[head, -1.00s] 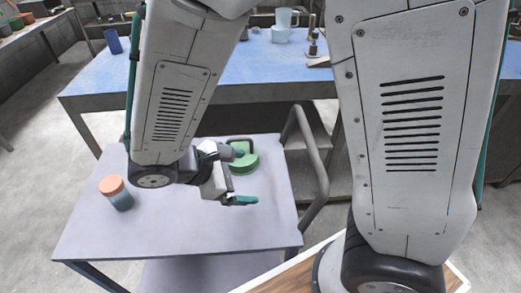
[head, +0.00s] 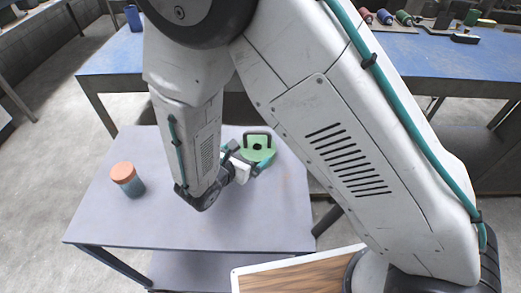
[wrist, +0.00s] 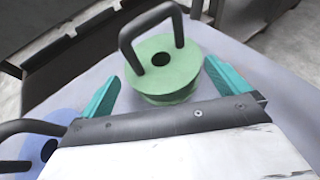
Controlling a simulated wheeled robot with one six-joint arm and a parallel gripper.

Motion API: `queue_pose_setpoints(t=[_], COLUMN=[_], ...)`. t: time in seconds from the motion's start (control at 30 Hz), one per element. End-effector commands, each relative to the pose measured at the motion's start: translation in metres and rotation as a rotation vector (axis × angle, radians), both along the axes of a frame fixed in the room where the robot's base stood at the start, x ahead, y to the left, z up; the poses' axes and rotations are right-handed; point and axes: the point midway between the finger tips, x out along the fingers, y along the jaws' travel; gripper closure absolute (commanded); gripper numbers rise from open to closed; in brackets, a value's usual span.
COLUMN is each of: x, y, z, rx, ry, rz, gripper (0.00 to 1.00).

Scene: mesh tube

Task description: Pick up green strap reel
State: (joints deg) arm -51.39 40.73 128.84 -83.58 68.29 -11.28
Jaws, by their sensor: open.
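The green strap reel (head: 259,148) sits on the grey table near its back edge. It is a round green disc with a dark centre hole and a dark looped handle, and it also shows in the wrist view (wrist: 178,82). My gripper (head: 247,158) is open beside the reel on its near side. In the wrist view the two teal fingers of my gripper (wrist: 163,88) point toward the reel, one to each side of its near part. A gap shows between the left finger and the reel; the right finger is close to its edge. Nothing is held.
A jar with an orange lid (head: 127,179) stands on the left of the grey table (head: 235,225). A blue reel with a dark handle (wrist: 42,150) shows at lower left in the wrist view. A blue workbench (head: 420,70) stands behind.

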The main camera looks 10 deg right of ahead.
Motion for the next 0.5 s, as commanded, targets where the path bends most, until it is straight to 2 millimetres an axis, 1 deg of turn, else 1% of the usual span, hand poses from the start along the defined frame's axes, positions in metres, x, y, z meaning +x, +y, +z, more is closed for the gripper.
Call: queue_pose_setpoints(t=[0.07,0.2,0.3,0.5], x=[0.009,0.021,0.025,0.025], y=[-0.011,-0.022,-0.024,-0.025], z=[-0.006,-0.012,-0.014,-0.014], rx=[-0.002,-0.001,0.000,0.000], ry=[0.001,0.001,0.000,0.000], rz=[-0.006,-0.005,-0.004,-0.004], gripper=[0.00,0.00,0.00,0.00])
